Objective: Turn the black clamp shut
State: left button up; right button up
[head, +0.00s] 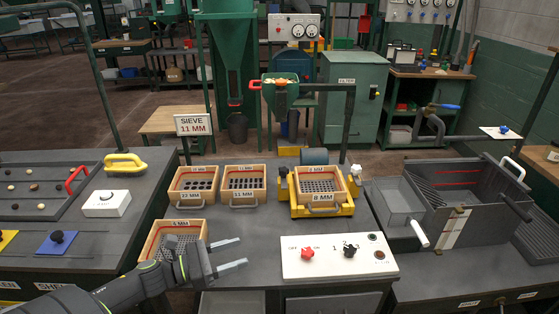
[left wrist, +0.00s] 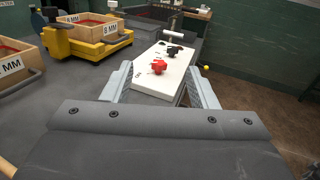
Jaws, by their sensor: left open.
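The sieve shaker (head: 301,210) is a yellow base holding a wooden-framed 8 MM sieve (head: 319,184). A small clamp-like part stands at its left (head: 284,174) and another at its right (head: 355,172). In the left wrist view the shaker (left wrist: 92,48) is at upper left, with a dark fitting (left wrist: 48,15) at its corner. I cannot tell whether this is the black clamp, or how it is turned. My left gripper (head: 244,252) is open and empty, in front of the shaker and left of the white panel. My right gripper is not in view.
The white control panel (head: 338,266) carries a red star knob (head: 307,254) and a black star knob (head: 349,251). More wooden sieves (head: 243,186) lie left of the shaker. A dark box with a mesh (head: 452,200) stands on the right bench.

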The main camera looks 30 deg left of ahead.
aim_at(284, 171)
jog(key=i+j, duration=0.7)
jog(key=j, duration=0.25)
